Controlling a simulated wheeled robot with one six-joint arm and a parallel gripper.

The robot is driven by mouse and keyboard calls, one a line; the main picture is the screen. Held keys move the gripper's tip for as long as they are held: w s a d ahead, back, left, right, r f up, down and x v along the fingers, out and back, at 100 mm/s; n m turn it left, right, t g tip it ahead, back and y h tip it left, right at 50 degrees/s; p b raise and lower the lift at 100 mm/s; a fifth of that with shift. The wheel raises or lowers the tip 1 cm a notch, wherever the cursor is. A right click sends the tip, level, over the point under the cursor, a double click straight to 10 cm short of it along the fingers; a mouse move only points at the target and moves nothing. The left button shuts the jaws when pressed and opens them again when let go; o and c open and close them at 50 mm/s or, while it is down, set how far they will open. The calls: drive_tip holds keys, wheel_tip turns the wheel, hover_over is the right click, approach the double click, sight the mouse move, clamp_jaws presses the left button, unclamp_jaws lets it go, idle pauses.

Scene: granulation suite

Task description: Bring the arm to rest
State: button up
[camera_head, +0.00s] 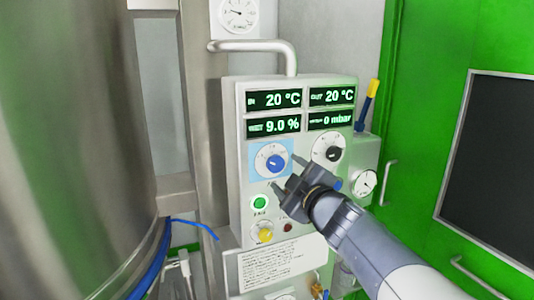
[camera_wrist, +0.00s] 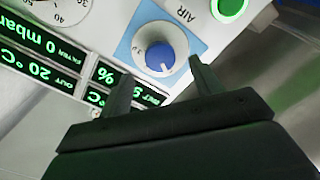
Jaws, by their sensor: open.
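My gripper (camera_head: 285,179) is raised in front of a white control panel (camera_head: 239,130). Its two dark fingers are apart with nothing between them. The fingertips are close to a blue knob (camera_head: 274,163) on a light blue square, just below and right of it. In the wrist view the gripper (camera_wrist: 160,85) points at the same blue knob (camera_wrist: 160,57), which shows between and beyond the fingertips. I cannot tell whether a fingertip touches the panel. My arm reaches in from the lower right.
The panel also carries a black knob (camera_head: 328,150), a green lit button (camera_head: 259,202), a yellow knob (camera_head: 262,231) and green displays (camera_head: 274,100). A large steel vessel (camera_head: 70,130) stands left. A gauge (camera_head: 364,182) sits right of the panel. A green door (camera_head: 420,130) is at right.

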sight(277, 165)
drive_tip(key=shift+x, duration=2.65)
drive_tip(key=shift+s+d, duration=0.1)
drive_tip(key=v, duration=1.1)
drive_tip(key=x, duration=1.1)
drive_tip(key=shift+w, duration=0.2)
drive_tip(key=m+p, duration=0.1)
drive_tip(key=m, duration=0.2)
drive_tip(key=shift+s+r+p, duration=0.2)
drive_tip(key=shift+p, duration=0.2)
drive_tip(key=m+p, duration=0.2)
drive_tip(key=m, duration=0.2)
drive_tip(key=shift+m, duration=0.4)
drive_tip(key=m+p, duration=0.2)
drive_tip(key=m, duration=0.2)
drive_tip(key=shift+f+b+v, duration=0.2)
drive_tip(key=shift+b+v, duration=0.1)
drive_tip(key=shift+v, duration=2.1)
